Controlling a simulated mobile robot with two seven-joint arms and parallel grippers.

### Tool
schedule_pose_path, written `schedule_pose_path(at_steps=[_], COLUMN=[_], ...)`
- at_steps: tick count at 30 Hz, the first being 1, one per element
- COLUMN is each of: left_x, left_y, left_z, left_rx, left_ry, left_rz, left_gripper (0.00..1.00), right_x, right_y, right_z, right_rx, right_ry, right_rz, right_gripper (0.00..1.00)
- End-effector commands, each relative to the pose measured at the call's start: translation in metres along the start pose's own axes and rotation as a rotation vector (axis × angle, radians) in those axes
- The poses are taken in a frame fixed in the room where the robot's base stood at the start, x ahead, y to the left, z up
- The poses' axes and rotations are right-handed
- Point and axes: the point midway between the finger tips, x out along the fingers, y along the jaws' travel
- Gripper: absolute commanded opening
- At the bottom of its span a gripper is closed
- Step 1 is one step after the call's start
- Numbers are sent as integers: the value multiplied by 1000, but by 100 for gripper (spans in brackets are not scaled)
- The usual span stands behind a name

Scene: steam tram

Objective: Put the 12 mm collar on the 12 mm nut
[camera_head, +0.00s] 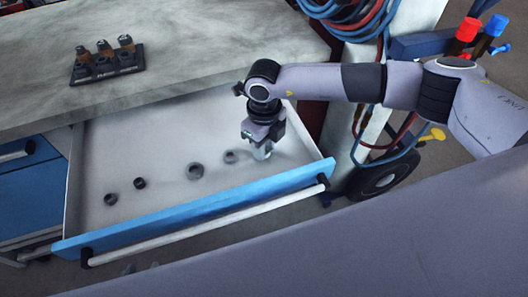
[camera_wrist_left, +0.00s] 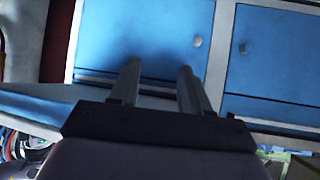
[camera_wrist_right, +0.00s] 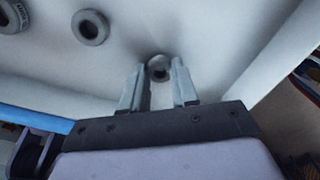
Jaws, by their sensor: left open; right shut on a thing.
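My right gripper (camera_head: 262,152) reaches down into the open drawer at its right end. In the right wrist view its fingers are shut on a small grey ring-shaped collar (camera_wrist_right: 159,68) at the drawer floor. The head view hides most of this collar. My left gripper (camera_wrist_left: 157,72) is open and empty in front of blue cabinet fronts in the left wrist view.
Several other grey rings lie in the drawer (camera_head: 160,215), such as a larger one (camera_head: 195,171) and a small one (camera_head: 140,183). The drawer's blue front (camera_head: 200,210) and bar handle stand out from the bench. A hose stand with a wheel (camera_head: 376,178) is to the right.

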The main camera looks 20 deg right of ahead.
Motion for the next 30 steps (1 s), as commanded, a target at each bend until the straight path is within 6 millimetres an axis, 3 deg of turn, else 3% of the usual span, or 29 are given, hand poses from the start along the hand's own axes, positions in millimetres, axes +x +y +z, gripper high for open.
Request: schedule_pose_path(at_steps=[19, 30], left_x=[-7, -19], left_y=[0, 0], left_z=[-9, -25], left_rx=[0, 1], left_ry=[-1, -1], left_rz=[-1, -1], left_gripper=[47, 47], right_x=[-18, -47], right_y=[0, 0], right_z=[0, 0], right_rx=[0, 1], right_ry=[0, -1], right_rz=[0, 0], right_gripper=[0, 0])
